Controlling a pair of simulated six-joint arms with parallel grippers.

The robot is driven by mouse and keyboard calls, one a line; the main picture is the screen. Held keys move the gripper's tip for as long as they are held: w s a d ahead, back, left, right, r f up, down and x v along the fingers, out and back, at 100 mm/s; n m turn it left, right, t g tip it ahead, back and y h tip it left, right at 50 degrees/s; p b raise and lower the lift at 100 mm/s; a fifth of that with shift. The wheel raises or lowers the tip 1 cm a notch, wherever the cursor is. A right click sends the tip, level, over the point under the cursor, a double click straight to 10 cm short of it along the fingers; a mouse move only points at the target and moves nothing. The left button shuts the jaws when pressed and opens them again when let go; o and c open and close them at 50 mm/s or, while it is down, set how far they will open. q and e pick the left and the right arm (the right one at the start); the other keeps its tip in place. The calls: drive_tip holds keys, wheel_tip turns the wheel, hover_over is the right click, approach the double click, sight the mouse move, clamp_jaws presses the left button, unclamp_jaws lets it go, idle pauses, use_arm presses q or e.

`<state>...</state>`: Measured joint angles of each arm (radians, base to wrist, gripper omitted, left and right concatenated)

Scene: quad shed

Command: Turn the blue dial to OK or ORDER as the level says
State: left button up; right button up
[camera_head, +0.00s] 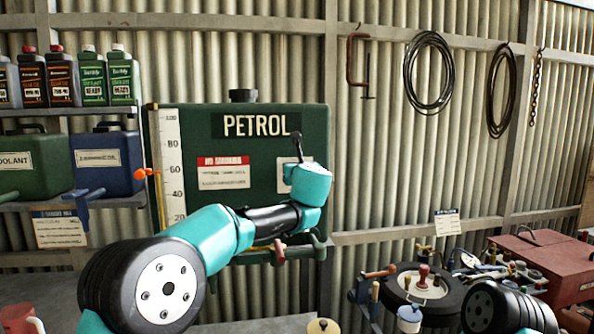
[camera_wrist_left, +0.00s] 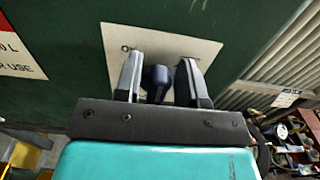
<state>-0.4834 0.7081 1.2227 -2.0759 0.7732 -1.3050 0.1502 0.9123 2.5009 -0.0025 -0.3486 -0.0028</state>
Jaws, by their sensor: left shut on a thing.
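A dark green tank marked PETROL (camera_head: 245,150) stands against the wall. A white level scale (camera_head: 170,130) runs up its left side, with 80, 60, 40 and 20 readable. An orange piece (camera_head: 146,173) sits beside the scale near 60, with a thin yellowish line below it. The liquid level is not clear. The blue dial (camera_wrist_left: 155,78) is on a pale plate (camera_wrist_left: 207,48) on the tank front; its lettering is mostly hidden. My left gripper (camera_wrist_left: 160,80) has its fingers either side of the dial, shut on it. My right gripper is out of view.
Oil bottles (camera_head: 62,78), a green coolant can (camera_head: 28,165) and a blue can (camera_head: 107,160) stand on shelves at the left. A tyre (camera_head: 440,290) with tools and a red toolbox (camera_head: 545,262) sit at the lower right. Cable coils (camera_head: 430,72) hang on the wall.

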use_arm(q)
drive_tip(key=shift+a+n, duration=0.1)
drive_tip(key=shift+n, duration=0.3)
drive_tip(key=shift+s+a+f+n, duration=0.15)
drive_tip(key=shift+a+n, duration=0.1)
drive_tip(key=shift+n, duration=1.1)
drive_tip(key=shift+w+a+f+n, duration=0.15)
drive_tip(key=shift+a+n, duration=0.1)
drive_tip(key=shift+n, duration=1.15)
drive_tip(key=shift+s+a+f+n, duration=0.15)
drive_tip(key=shift+a+n, duration=0.1)
drive_tip(key=shift+n, duration=1.1)
drive_tip(key=o, duration=0.6)
drive_tip(key=shift+c, duration=0.2)
drive_tip(key=shift+s, duration=0.1)
drive_tip(key=s+d, duration=0.3)
drive_tip(key=s, duration=1.4)
